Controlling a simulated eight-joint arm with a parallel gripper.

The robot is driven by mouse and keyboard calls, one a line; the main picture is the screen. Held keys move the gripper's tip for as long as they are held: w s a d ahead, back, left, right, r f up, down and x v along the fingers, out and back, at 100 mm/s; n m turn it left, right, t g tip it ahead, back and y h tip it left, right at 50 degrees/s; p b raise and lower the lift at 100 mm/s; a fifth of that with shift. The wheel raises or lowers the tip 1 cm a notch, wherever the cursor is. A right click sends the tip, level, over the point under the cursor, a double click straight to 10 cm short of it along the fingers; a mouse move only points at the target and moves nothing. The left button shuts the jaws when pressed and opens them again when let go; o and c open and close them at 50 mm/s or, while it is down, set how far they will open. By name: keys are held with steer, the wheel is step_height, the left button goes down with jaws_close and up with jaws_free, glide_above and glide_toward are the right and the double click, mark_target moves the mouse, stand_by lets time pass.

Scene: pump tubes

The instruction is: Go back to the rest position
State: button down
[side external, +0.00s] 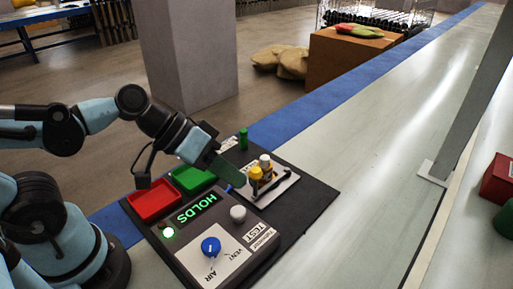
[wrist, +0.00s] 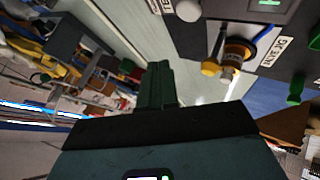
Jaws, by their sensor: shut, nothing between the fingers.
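My gripper (side external: 232,176) is shut and empty in the side view. Its dark green fingers are above the board, between the green tray (side external: 192,179) and the small fixture (side external: 283,184) with the yellow and white capped parts (side external: 256,174). In the wrist view the fingers (wrist: 159,72) are together, with nothing between them. A yellow-capped brass part (wrist: 212,67) shows to their right, apart from them. The test box (side external: 215,238) shows HOLDS in green, with a green lamp lit. Its blue knob (side external: 211,246) sits between the AIR and VENT marks.
A red tray (side external: 154,201) stands left of the green tray. A green peg (side external: 243,138) stands upright at the board's far edge. A grey post (side external: 470,110) rises at the right, near a red box (side external: 498,179). The pale bench (side external: 370,175) between board and post is clear.

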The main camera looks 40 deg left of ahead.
stand_by(0.4)
steer(key=w+a+t+y, duration=0.1)
steer(key=a+y, duration=0.5)
steer(key=a, duration=0.5)
steer(key=shift+w+a+n+y, duration=0.3)
steer(key=shift+w+y, duration=0.1)
steer(key=c, duration=1.8)
jaws_free()
